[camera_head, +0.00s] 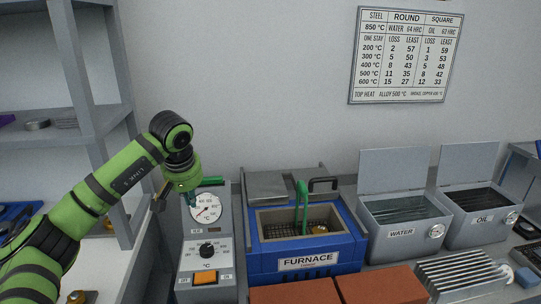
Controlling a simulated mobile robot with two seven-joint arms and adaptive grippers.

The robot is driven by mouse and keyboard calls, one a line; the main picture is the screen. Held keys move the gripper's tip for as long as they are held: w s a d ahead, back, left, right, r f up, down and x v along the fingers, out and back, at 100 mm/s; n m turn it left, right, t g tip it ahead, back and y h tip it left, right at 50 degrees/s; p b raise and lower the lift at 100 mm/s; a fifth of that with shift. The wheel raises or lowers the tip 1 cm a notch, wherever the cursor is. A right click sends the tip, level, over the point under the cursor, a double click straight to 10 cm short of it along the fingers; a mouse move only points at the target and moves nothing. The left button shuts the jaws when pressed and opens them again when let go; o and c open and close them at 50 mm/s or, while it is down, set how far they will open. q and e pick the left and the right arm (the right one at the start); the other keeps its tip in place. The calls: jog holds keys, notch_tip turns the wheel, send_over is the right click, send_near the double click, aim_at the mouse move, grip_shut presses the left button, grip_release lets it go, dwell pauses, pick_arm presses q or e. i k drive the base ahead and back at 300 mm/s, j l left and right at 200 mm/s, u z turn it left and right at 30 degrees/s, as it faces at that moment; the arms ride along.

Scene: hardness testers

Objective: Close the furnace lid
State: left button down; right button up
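The furnace (255,257) is a blue box with a grey rim, below the middle of the head view. Its top is open and shows a dark mesh inside with a small brass-coloured piece. A grey metal plate (267,185), which looks like the lid, sits at the back left of the opening. A black handle (323,181) shows beside it at the back right. An upright green handle (303,207) stands at the opening. My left gripper (176,203) is left of the furnace, apart from it, by the dial gauge. Its fingers look spread, with nothing seen between them. My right gripper is out of view.
A control unit (206,252) with a dial gauge (206,208) stands directly left of the furnace. Open WATER (402,233) and OIL (482,219) tanks stand to the right. Red-brown blocks (380,286) and a ribbed metal rack (462,271) lie in front. Grey shelves (90,120) stand at left.

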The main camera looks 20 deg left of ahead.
aim_at(267, 188)
jog(key=i, duration=1.25)
